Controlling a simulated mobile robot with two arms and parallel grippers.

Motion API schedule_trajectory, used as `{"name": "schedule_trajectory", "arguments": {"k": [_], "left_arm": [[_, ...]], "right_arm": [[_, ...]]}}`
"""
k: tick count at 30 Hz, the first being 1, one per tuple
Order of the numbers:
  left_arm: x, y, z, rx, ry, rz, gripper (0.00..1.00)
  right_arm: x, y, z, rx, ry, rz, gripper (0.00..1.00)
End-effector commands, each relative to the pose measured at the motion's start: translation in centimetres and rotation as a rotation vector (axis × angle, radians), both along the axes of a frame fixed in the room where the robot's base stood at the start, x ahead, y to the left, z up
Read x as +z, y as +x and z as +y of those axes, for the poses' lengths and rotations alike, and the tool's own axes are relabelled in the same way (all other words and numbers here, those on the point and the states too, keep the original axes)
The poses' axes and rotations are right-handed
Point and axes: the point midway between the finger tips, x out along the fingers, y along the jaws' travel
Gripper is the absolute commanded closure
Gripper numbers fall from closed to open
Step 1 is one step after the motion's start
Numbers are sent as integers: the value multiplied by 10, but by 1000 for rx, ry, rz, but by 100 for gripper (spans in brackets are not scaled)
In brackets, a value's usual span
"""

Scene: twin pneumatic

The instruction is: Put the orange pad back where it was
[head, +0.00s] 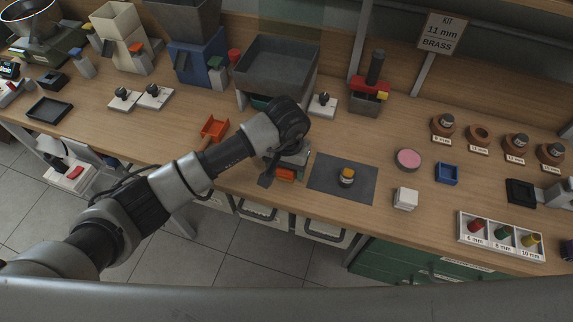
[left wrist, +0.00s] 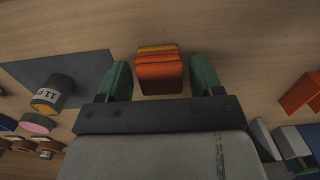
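The orange pad (head: 285,174) shows under my left gripper (head: 284,168) near the front of the bench. In the left wrist view the orange pad (left wrist: 160,76) appears as an orange block with a yellower strip along its far edge. It lies between the two green fingertips of my left gripper (left wrist: 161,82). A gap shows on each side, so the gripper is open around it and not closed on it. Whether the pad rests on the bench or on something is hidden by the gripper. My right gripper is not in view.
An orange scoop (head: 214,127) lies to the left. A white block (head: 405,198) sits farther right.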

Motion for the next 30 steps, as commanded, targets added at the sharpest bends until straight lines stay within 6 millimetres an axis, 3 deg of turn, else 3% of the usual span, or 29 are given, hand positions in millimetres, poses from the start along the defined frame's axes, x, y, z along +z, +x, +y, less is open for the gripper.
{"name": "schedule_trajectory", "arguments": {"k": [9, 14, 24, 30], "left_arm": [[1, 0, 0, 1, 0, 0, 27], [12, 2, 0, 0, -1, -5, 27], [82, 2, 0, 0, 0, -7, 27], [112, 1, 0, 1, 0, -3, 27]], "right_arm": [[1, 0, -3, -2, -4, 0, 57], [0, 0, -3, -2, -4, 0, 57], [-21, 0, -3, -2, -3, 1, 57], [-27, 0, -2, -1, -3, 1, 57]]}}
